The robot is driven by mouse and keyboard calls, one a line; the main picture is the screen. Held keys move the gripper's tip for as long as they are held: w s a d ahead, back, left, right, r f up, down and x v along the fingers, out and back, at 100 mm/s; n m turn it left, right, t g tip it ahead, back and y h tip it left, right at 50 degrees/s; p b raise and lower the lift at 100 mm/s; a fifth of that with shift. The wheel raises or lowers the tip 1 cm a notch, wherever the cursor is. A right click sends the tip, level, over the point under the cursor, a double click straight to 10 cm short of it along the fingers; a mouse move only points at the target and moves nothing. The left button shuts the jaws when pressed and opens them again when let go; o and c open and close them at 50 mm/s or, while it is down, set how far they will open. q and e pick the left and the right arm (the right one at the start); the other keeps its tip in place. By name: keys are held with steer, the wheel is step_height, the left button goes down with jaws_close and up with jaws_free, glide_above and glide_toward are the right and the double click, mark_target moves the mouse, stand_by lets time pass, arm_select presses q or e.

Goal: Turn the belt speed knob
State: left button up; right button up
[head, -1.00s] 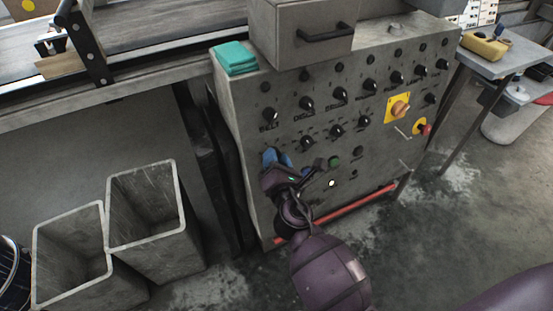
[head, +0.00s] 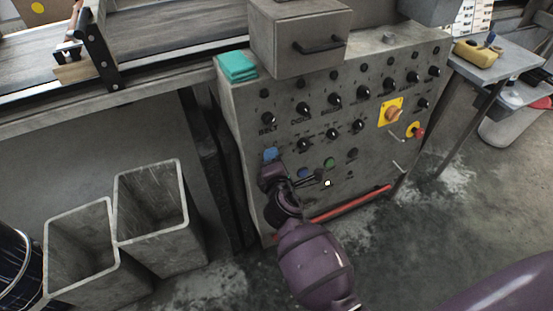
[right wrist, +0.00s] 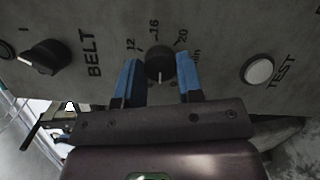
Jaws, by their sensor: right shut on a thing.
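The belt speed knob (right wrist: 160,65) is round and black, with a dial marked 12, 16 and 20 around it. In the right wrist view it sits between the blue fingertips of my right gripper (right wrist: 160,78), which is shut on it. In the head view my right gripper (head: 271,155) is at the left part of the grey control panel (head: 235,110), and it hides the knob. Another black knob beside the word BELT shows in the head view (head: 268,118) and in the right wrist view (right wrist: 45,56). My left gripper is not in view.
Several other black knobs, a yellow-backed switch (head: 390,111) and a red knob (head: 418,132) are on the panel. A white TEST button (right wrist: 258,71) is near my right gripper. A drawer box (head: 300,40) and teal cloth (head: 237,66) are on top. Grey bins stand at left.

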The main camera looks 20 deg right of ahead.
steer(key=m, duration=0.1)
steer(key=m+p, duration=0.1)
steer(key=shift+r+m+g, duration=0.25)
steer(key=shift+m+g, duration=0.05)
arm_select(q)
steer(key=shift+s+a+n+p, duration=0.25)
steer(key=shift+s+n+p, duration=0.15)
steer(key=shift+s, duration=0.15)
arm_select(e)
steer(key=shift+f+m, duration=0.1)
steer(key=shift+m, duration=0.2)
steer(key=shift+f, duration=0.1)
steer(key=o, duration=0.9)
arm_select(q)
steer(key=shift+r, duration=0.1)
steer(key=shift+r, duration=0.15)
arm_select(e)
steer(key=shift+s, duration=0.15)
